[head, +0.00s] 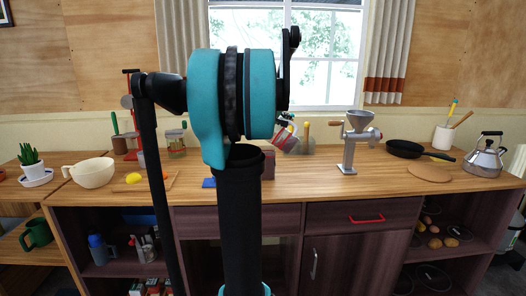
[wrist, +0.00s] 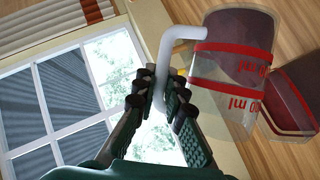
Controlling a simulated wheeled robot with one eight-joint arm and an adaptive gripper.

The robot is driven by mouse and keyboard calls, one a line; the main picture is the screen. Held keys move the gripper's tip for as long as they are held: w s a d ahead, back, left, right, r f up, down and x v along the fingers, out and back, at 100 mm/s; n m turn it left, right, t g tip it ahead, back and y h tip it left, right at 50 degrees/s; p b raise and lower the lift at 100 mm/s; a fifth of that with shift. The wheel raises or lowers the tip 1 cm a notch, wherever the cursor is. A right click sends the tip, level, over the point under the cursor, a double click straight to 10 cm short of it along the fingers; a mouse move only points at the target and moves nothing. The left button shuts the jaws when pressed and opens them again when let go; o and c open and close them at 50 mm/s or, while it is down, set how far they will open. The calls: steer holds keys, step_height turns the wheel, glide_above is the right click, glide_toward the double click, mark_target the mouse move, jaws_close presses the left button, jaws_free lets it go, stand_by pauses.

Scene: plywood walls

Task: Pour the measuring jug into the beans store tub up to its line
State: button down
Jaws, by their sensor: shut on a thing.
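My gripper (wrist: 158,92) is shut on the white handle of the clear measuring jug (wrist: 222,118) in the wrist view. The jug has red bands and red "ml" lettering, and a dark red mass shows at one end. In the head view the jug (head: 287,139) is held tilted above the counter, partly behind my arm.
A metal grinder (head: 349,145) stands right of the jug, with a black pan (head: 408,149) and kettle (head: 485,154) further right. A cream bowl (head: 91,173), a lemon (head: 133,178) and a glass jar (head: 175,142) are left. The counter front beside the grinder is clear.

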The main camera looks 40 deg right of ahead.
steer(key=shift+w+a+r+n+g+h, duration=0.2)
steer(key=shift+w+a+r+n+h, duration=0.1)
steer(key=shift+w+r+n, duration=0.2)
steer(key=shift+w+a+r+n+g+h, duration=0.25)
steer(key=shift+w+r+n, duration=0.15)
steer(key=shift+w+r, duration=0.1)
stand_by(2.6)
steer(key=shift+w+a+r+n+g+h, duration=0.1)
steer(key=shift+w+a+r+n+h, duration=0.15)
steer(key=shift+w+a+n, duration=0.15)
steer(key=shift+w+a+r+n+g+h, duration=0.1)
steer(key=shift+w+a+r+n+g, duration=0.1)
steer(key=shift+w+r+n, duration=0.25)
steer(key=shift+w+a+r+n+g+h, duration=0.1)
steer(key=shift+w+a+n+h, duration=0.15)
steer(key=shift+w, duration=0.25)
stand_by(3.1)
